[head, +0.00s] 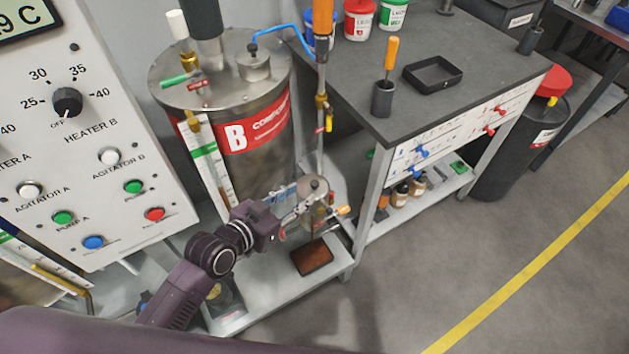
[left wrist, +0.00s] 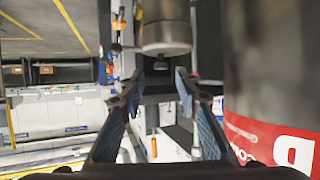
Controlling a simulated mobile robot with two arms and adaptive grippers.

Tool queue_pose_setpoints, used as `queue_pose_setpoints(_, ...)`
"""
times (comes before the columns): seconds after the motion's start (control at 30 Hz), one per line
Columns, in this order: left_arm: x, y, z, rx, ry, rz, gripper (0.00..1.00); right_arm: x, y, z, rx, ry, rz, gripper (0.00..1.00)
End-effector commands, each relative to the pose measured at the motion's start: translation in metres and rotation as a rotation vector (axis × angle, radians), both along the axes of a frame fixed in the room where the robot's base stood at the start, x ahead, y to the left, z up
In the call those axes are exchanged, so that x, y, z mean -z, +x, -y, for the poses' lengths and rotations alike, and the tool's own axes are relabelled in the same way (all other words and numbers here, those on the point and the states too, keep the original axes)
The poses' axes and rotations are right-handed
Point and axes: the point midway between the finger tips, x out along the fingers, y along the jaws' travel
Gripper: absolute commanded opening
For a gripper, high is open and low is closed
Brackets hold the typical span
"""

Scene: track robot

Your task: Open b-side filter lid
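The b-side filter (head: 314,190) shows in the head view as a small metal cylinder with a round grey lid, low in front of the B tank (head: 236,105). My left gripper (head: 292,204) is at its left side, with the fingers reaching toward the lid. In the left wrist view, which appears upside down, a metal cylinder that looks like the filter (left wrist: 166,32) is ahead of my left gripper (left wrist: 158,80). The fingers are spread with a gap between them, and I see nothing held. Contact with the lid cannot be told. My right gripper is not in view.
A control panel (head: 92,150) stands at the left. A vertical pipe (head: 321,75) with valves rises behind the filter. A brown tray (head: 312,257) lies on the base below. A dark-topped workbench (head: 465,98) stands to the right, with open floor (head: 480,240) in front.

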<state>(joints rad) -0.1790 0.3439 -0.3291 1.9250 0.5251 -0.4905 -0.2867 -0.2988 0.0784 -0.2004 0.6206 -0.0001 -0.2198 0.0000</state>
Motion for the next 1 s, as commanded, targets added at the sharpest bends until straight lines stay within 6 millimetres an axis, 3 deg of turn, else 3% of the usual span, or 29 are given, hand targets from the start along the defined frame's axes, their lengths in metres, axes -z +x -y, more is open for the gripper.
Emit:
queue_pose_setpoints(0.17, 0.000, 0.015, 0.007, -0.001, -0.010, 0.019, 0.30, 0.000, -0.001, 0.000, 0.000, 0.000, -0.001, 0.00)
queue_pose_setpoints(0.53, 0.021, 0.056, 0.032, -0.001, -0.008, 0.016, 0.30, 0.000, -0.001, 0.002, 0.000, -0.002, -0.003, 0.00)
queue_pose_setpoints(0.97, 0.026, 0.065, 0.038, 0.000, -0.007, 0.016, 0.30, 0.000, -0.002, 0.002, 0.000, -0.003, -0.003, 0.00)
queue_pose_setpoints(1.0, 0.026, 0.065, 0.038, 0.000, -0.007, 0.016, 0.27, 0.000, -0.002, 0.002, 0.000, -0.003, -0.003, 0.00)
